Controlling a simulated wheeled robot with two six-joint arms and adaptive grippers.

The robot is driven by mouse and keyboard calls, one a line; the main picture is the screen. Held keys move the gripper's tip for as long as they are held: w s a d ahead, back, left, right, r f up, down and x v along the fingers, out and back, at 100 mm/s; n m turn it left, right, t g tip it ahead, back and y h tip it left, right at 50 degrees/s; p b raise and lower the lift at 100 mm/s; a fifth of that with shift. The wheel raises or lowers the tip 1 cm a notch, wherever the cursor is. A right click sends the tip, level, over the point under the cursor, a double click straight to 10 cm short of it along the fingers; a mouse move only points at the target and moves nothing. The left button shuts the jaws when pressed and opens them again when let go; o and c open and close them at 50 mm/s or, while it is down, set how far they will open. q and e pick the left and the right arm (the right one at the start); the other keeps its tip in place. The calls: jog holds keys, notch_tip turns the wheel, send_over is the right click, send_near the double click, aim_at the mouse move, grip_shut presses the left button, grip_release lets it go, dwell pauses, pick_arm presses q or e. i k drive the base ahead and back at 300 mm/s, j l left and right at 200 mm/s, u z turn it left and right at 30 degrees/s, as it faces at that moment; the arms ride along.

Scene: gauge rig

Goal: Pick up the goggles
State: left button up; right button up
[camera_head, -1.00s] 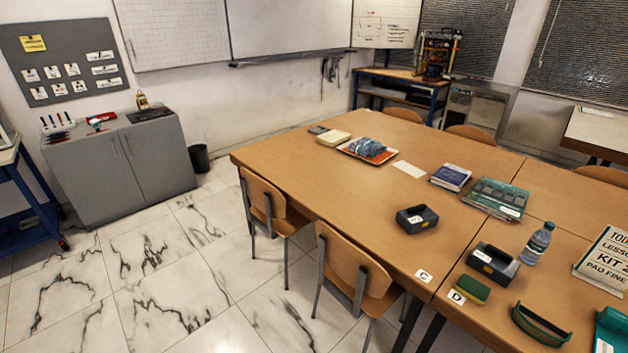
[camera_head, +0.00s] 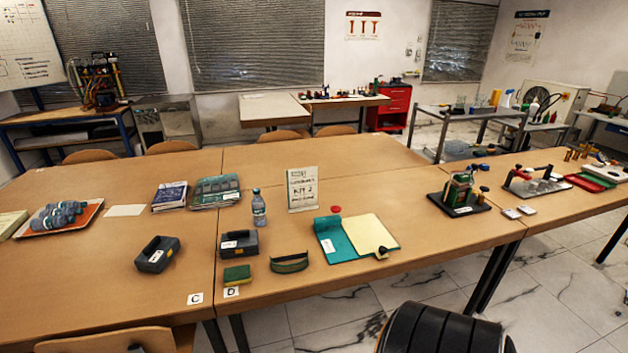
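A curved dark green item (camera_head: 290,262), which looks like the goggles, lies on the wooden table (camera_head: 340,290) near its front edge. It is small in the view and its finer shape is hard to tell. It sits right of a green and yellow sponge (camera_head: 237,275) and left of a teal folder (camera_head: 336,238). Neither of my grippers shows in the head view.
A dark grey box (camera_head: 238,243), a water bottle (camera_head: 259,207) and a kit sign (camera_head: 303,189) stand behind the item. A black ribbed rounded object (camera_head: 445,330), perhaps a chair, is at the bottom. The tabletop in front is mostly clear.

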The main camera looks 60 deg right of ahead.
aim_at(284, 270)
jog(key=z, duration=1.5)
jog(key=i+j, duration=0.1)
jog(key=i, duration=0.1)
